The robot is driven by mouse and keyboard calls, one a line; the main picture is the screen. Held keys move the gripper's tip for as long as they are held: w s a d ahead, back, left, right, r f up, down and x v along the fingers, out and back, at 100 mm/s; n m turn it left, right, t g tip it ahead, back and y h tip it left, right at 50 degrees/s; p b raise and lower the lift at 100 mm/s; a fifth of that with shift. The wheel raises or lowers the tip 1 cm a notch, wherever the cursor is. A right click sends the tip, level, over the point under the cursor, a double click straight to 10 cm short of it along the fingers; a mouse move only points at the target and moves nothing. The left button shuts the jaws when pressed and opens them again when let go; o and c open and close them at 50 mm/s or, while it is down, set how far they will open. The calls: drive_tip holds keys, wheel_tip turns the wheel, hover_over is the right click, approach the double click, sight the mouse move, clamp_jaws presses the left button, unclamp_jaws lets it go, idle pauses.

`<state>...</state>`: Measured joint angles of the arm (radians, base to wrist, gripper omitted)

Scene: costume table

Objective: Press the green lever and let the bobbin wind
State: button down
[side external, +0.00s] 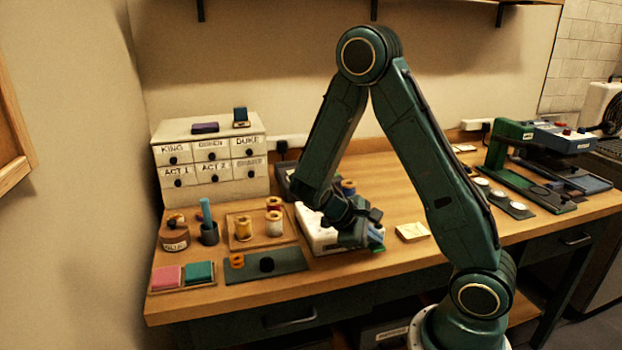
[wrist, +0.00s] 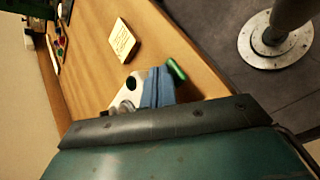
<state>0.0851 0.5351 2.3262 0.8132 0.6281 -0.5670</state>
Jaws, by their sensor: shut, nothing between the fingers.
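The bobbin winder is a low white box (side external: 316,238) near the front of the table, partly hidden behind my gripper. Its green lever (side external: 377,248) sticks out at the right end; in the wrist view the lever (wrist: 176,70) is a short bright green bar. My gripper (side external: 374,232) is low over the right part of the winder, close to the lever. In the wrist view its blue fingertips (wrist: 158,88) appear side by side, shut and empty, just beside the lever. I cannot tell whether they touch it. An orange-brown spool (side external: 348,187) stands behind my wrist; the winder's bobbin is not clear.
Thread spools on a wooden tray (side external: 262,241), a dark green mat (side external: 289,265) and pink and teal pads (side external: 183,275) lie left. A labelled drawer cabinet (side external: 210,165) stands behind. A cream card (side external: 412,231) lies right of the winder. A green press (side external: 511,145) stands far right.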

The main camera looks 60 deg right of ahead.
sight(372, 247)
drive_tip(key=shift+f, duration=0.55)
idle(0.8)
idle(0.3)
drive_tip(key=shift+r, duration=1.35)
drive_tip(key=shift+r, duration=0.1)
drive_tip(key=shift+r, duration=2.4)
drive_tip(key=shift+a+r, duration=0.1)
